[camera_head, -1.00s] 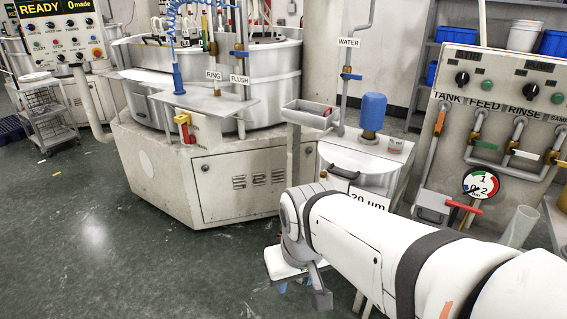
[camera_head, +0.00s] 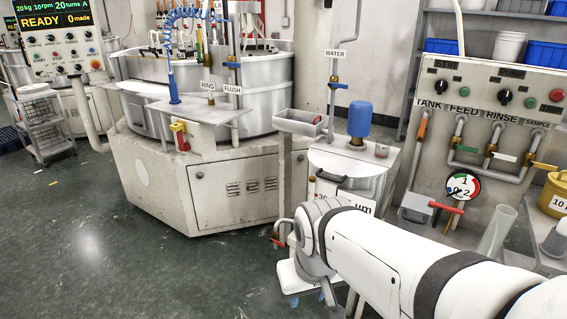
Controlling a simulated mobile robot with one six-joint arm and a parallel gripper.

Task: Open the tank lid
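The tank (camera_head: 367,186) is a pale grey vessel right of centre, with a blue motor (camera_head: 359,119) on top and a white label partly hidden by my arm. Its light grey lid (camera_head: 345,163) lies flat over the front of the top and looks closed. A dark curved handle (camera_head: 341,181) shows at the lid's front edge. My arm crosses in front of the tank's lower part. My gripper (camera_head: 333,305) is below and in front of the tank, pointing down near the bottom edge. Only a grey part of it shows, and its fingers cannot be made out.
A large lapping machine (camera_head: 231,196) stands left of the tank, with a grey trough (camera_head: 298,124) between them. A pipe panel (camera_head: 489,108) with valves and a gauge (camera_head: 462,186) stands to the right. A white-based stand is beneath my wrist.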

